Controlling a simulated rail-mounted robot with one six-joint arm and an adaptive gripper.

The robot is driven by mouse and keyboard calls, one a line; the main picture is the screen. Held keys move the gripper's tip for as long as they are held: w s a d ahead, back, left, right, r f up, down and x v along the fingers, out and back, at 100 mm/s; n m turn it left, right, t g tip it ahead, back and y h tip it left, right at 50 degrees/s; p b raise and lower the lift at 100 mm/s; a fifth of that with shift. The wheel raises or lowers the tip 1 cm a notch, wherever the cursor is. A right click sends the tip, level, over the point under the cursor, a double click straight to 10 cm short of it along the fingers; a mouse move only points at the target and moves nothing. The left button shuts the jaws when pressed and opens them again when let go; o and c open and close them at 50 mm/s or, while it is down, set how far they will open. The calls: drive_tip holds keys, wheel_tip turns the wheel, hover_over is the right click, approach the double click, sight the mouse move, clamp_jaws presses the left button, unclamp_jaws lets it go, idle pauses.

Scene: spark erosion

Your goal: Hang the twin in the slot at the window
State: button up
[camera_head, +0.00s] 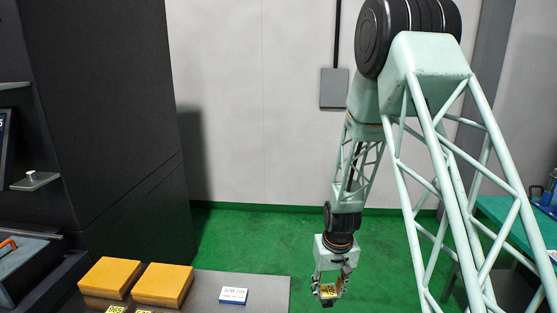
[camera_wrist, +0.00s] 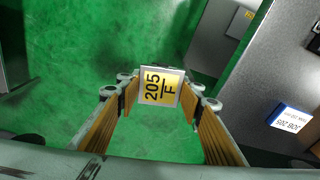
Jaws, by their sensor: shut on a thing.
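A piece with a yellow face marked 205 F (camera_wrist: 160,87) is between my gripper's fingers in the wrist view. My gripper (camera_wrist: 161,105) has ribbed orange pads and is shut on this piece, with the face toward the camera. In the head view my gripper (camera_head: 330,293) hangs low over the green floor, right of the grey table, with the yellow face (camera_head: 329,289) showing. The rest of the held piece is hidden behind its face. I cannot make out the slot or the window, and whether a matching piece is in view is unclear.
The grey table (camera_head: 268,289) holds two orange blocks (camera_head: 110,277) (camera_head: 163,284), yellow labels (camera_head: 115,310) and a JOB 205 sign (camera_head: 233,295). A dark cabinet (camera_head: 110,110) stands left. A green bench (camera_head: 500,212) is at right. Floor between table and arm is clear.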

drive_tip(key=shift+m, duration=0.6)
drive_tip(key=d, duration=0.1)
drive_tip(key=s+d, duration=0.1)
drive_tip(key=d, duration=0.2)
drive_tip(key=shift+s+d+f, duration=0.15)
drive_tip(key=shift+s+f, duration=0.05)
drive_tip(key=shift+s, duration=0.15)
drive_tip(key=shift+r, duration=0.15)
drive_tip(key=shift+r+p, duration=2.35)
drive_tip(key=shift+p, duration=0.2)
